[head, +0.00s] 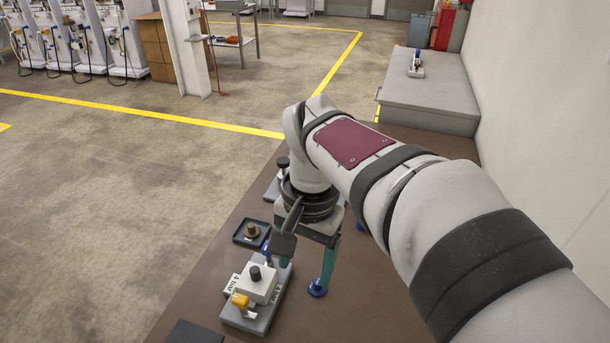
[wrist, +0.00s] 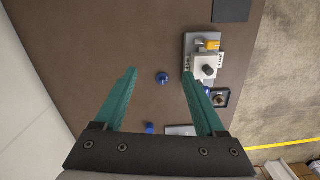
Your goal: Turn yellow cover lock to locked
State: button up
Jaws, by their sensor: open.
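The yellow cover lock (head: 241,301) sits at the near left end of a grey fixture base (head: 254,322) on the brown table. It also shows in the wrist view (wrist: 211,45), near the top right. Beside it on the same base is a white block (head: 257,285) with a black knob on top and lettered labels at its sides. My gripper (head: 304,273) is open and empty, pointing down above the table, to the right of the fixture. In the wrist view the green fingers (wrist: 159,73) are spread apart, with the yellow lock up and to the right of them, untouched.
A blue round knob (wrist: 162,79) stands on the table between the fingers in the wrist view. A black tray (head: 238,239) with a brass-coloured part lies behind the fixture. A dark flat pad (head: 195,332) lies at the near edge.

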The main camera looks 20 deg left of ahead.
jog(key=n, duration=0.2)
send_near(240, 298)
jog(key=f, duration=0.9)
jog(key=shift+s+a, duration=0.2)
grip_shut()
